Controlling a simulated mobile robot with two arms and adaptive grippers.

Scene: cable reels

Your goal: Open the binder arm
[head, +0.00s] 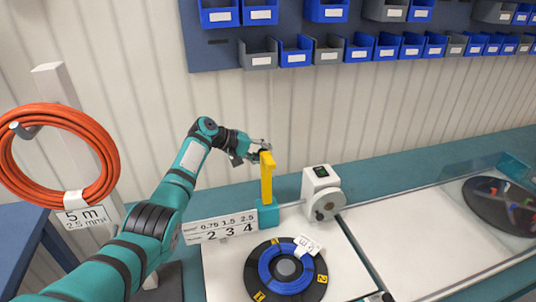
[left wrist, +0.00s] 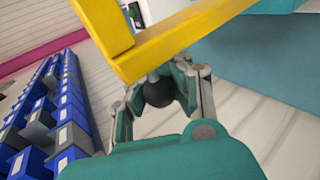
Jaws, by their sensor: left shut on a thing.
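The yellow binder arm (head: 267,180) stands upright on a teal block (head: 267,214) in the head view, with a short yellow piece at its top. In the left wrist view the yellow arm (left wrist: 185,35) crosses the top of the picture, and a dark round knob (left wrist: 158,92) sits just below it. My left gripper (head: 259,147) is at the top of the binder arm. Its fingers (left wrist: 160,88) are shut around the knob. My right gripper is in neither view.
A white device (head: 321,183) with a grey dial stands right of the binder arm. A number sign (head: 220,228) and a black and blue disc (head: 262,272) are in front. An orange cable coil (head: 103,150) hangs at left. Blue and grey bins (head: 296,52) line the back wall.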

